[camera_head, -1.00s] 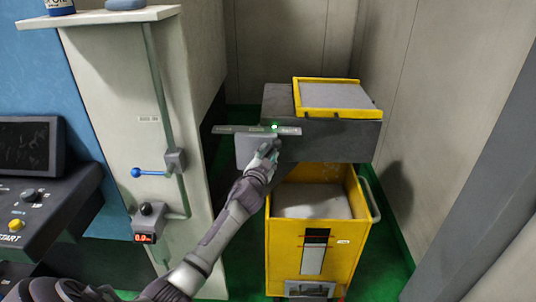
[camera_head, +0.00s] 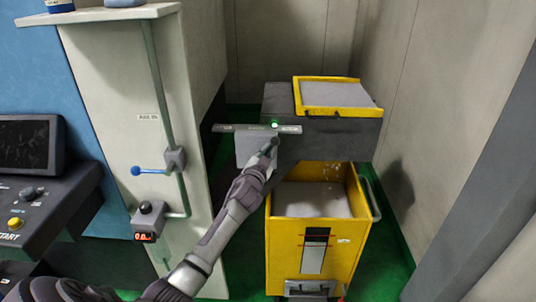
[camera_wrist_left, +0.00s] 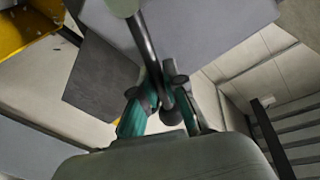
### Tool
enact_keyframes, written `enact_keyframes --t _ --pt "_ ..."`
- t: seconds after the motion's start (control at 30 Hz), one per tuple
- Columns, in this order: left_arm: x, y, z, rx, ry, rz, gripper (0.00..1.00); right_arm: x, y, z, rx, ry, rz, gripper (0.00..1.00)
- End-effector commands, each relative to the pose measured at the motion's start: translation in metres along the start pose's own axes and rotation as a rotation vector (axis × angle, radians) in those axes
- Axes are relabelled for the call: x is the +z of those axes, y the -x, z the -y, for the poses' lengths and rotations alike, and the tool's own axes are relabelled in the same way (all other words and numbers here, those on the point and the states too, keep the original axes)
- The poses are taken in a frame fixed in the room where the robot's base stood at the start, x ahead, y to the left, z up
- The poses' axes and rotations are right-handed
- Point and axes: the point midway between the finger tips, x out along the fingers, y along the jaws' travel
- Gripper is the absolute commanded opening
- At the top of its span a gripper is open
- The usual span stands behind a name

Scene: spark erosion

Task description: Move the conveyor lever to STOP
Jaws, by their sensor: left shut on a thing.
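The conveyor has a dark grey housing (camera_head: 345,137) with a label strip (camera_head: 232,128) across its front. The strip's words are too small to read surely. A green light (camera_head: 275,125) glows at the strip. My left gripper (camera_head: 268,150) is at the lever just below the light, in front of a grey box, and mostly hides it. In the left wrist view, the lever (camera_wrist_left: 143,42) is a dark rod with a rounded end, running down between the teal fingers of my gripper (camera_wrist_left: 158,92), which is shut on it. My right gripper is out of view.
A yellow bin (camera_head: 285,240) with grey material stands under the conveyor, with small specks above the material. A pale column (camera_head: 118,110) with a blue-knobbed valve (camera_head: 137,171) stands left of my arm. A control panel (camera_head: 40,205) is at far left. Walls close in behind.

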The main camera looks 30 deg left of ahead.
Motion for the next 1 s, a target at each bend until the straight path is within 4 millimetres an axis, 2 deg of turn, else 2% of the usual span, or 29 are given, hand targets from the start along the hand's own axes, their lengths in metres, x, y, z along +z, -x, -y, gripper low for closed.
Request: enact_keyframes --t 0.6,1.0 --pt "0.007 0.007 0.028 -0.056 0.411 -0.084 0.0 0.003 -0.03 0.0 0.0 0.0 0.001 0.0" --pt "0.009 0.009 0.036 -0.071 0.531 -0.107 0.0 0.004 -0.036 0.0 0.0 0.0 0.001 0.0"
